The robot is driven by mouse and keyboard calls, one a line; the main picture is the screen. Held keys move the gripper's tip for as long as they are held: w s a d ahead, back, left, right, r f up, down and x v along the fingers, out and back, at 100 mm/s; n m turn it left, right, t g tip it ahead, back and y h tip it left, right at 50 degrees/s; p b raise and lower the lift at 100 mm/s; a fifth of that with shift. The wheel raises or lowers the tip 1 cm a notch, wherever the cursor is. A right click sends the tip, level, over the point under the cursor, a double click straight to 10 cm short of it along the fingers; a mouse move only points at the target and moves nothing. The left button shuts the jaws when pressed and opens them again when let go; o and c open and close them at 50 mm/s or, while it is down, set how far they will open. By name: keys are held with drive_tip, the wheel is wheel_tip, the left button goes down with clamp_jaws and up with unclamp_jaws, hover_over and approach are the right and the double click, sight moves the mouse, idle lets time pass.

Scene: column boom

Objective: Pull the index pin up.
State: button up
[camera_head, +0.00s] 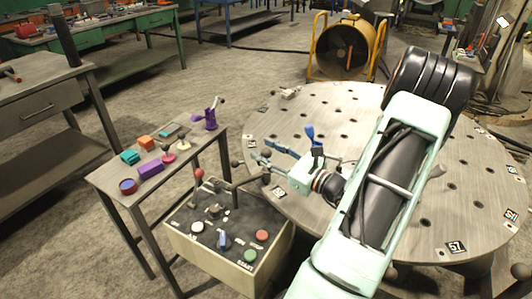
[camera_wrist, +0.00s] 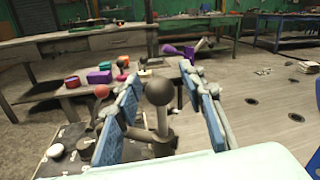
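The index pin shows in the wrist view as a dark ball knob (camera_wrist: 160,91) on a grey upright shaft. It stands between the two blue-padded fingers of my gripper (camera_wrist: 160,72), with a visible gap on both sides. I cannot tell how deep the knob lies between the fingers. In the head view the dark knob (camera_head: 237,163) shows at the left edge of the round table, and my gripper (camera_head: 266,152) is to its right, fingers spread. The lower end of the pin is partly hidden.
The round holed table (camera_head: 345,112) lies under my arm. A control box (camera_head: 230,240) with buttons and a red-knobbed lever (camera_head: 199,175) stands at its left front. Beyond it, a narrow bench (camera_head: 112,180) holds several coloured blocks and a purple tool (camera_head: 211,118).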

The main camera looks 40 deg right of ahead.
drive_tip(key=shift+f, duration=0.15)
drive_tip(key=shift+s+d, duration=0.15)
drive_tip(key=shift+s, duration=0.35)
drive_tip(key=s+d, duration=0.2)
drive_tip(key=s, duration=0.8)
drive_tip(key=shift+s, duration=0.4)
